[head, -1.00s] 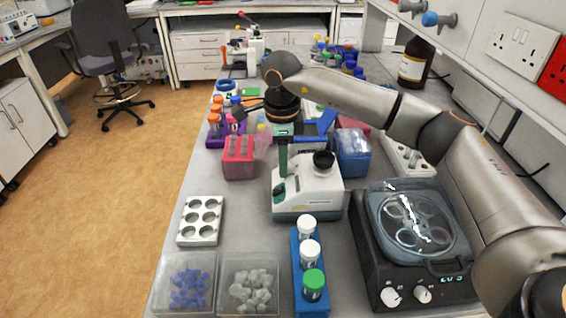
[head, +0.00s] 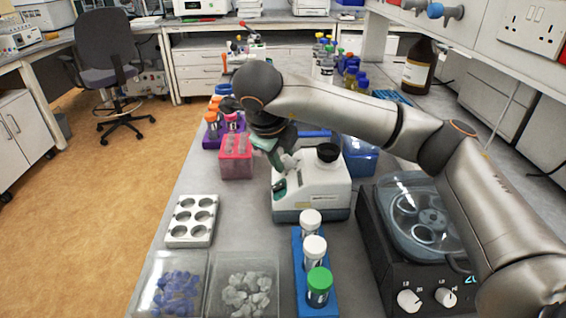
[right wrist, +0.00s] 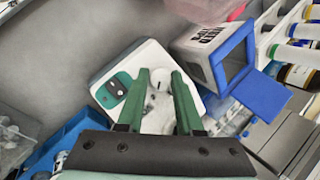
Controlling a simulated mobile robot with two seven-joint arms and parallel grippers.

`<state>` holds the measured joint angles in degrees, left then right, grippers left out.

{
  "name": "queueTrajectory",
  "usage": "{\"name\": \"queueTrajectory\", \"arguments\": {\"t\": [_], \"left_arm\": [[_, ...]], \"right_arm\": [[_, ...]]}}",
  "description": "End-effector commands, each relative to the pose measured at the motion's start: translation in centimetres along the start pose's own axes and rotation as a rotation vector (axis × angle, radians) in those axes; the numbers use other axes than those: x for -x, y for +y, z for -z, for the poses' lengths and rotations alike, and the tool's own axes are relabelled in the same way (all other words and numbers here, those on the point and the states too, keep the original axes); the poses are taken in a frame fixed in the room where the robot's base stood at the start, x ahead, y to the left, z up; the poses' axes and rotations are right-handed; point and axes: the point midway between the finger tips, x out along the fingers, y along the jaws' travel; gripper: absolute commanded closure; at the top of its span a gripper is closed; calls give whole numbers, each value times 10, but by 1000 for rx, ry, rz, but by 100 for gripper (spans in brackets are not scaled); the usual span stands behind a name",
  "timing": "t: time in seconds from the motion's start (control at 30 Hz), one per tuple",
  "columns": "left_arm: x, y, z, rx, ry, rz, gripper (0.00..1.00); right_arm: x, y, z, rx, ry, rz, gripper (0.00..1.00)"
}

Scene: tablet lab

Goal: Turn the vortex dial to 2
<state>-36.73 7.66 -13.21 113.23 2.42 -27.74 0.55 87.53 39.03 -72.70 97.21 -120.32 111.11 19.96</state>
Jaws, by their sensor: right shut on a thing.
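The vortex mixer (head: 318,200) is a white box with a dark base and a black cup (head: 327,153) on top. It stands mid-bench, and its white body with a green panel (right wrist: 115,88) shows in the right wrist view. My right gripper (head: 284,163) reaches its left side from above, tilted. In the right wrist view its two green fingers (right wrist: 160,78) stand either side of a small pale knob (right wrist: 158,84), which looks like the dial, and are shut on it. The dial's marks and setting are too small to read. My left gripper is out of view.
A blue rack (head: 325,300) with capped tubes stands in front of the mixer. A dark centrifuge (head: 385,262) is to the right, under my right arm. A pink rack (head: 236,163) is close left, and a blue box (head: 360,158) is close right.

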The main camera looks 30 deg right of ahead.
Motion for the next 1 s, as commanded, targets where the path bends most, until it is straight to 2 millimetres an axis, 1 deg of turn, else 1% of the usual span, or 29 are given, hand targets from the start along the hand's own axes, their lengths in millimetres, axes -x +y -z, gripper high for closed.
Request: {"name": "queueTrajectory", "arguments": {"t": [0.2, 0.63, 0.67, 0.9, 1.0], "left_arm": [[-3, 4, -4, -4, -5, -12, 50], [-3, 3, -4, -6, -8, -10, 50], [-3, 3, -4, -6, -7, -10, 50], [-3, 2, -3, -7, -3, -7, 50], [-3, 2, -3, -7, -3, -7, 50]], "right_arm": [[1, 0, -1, -33, 0, 27, 100], [1, -1, 0, -38, 1, 31, 100], [1, -1, 0, -38, 1, 30, 62], [1, 0, 0, -37, 2, 29, 35], [0, 0, 0, -37, 3, 28, 35]]}}
